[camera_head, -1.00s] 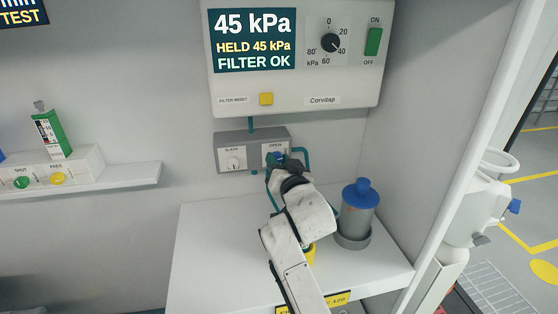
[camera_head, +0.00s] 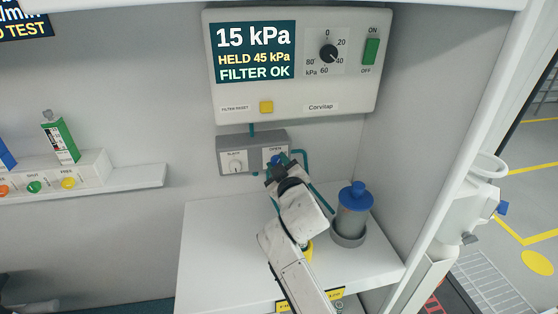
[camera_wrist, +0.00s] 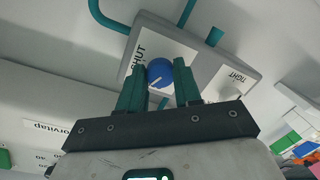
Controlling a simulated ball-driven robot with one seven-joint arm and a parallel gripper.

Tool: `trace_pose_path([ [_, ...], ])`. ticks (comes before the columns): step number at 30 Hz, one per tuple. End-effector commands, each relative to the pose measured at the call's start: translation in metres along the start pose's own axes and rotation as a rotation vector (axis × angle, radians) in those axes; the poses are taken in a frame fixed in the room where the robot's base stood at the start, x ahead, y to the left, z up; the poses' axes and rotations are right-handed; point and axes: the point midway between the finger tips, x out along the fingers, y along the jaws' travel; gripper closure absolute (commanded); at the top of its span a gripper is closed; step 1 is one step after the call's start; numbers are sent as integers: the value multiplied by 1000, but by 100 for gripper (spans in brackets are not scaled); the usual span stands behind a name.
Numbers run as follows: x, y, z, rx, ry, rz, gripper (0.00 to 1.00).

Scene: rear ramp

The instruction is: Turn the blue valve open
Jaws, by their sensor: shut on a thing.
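The blue valve (camera_head: 276,158) is a round knob on the right half of a small grey panel, under the word OPEN. In the wrist view the blue valve (camera_wrist: 160,73) sits between my two teal fingers, with a white pointer line on its face and the word SHUT beside it. My gripper (camera_wrist: 158,68) is shut on the knob, one finger on each side. In the head view my gripper (camera_head: 275,165) reaches up to the panel and hides the lower part of the knob.
A white knob (camera_head: 235,166) marked SLACK is on the panel's left half. A grey canister with a blue cap (camera_head: 354,210) stands right of my arm on the white counter (camera_head: 215,245).

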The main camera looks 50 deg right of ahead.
Motion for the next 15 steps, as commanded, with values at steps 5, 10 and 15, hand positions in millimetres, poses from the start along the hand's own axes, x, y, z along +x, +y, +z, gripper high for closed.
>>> trace_pose_path([
  [5,0,0,-2,-157,-14,4,97],
  [10,0,0,-2,-284,-25,10,97],
  [15,0,-1,-1,-378,-34,13,97],
])
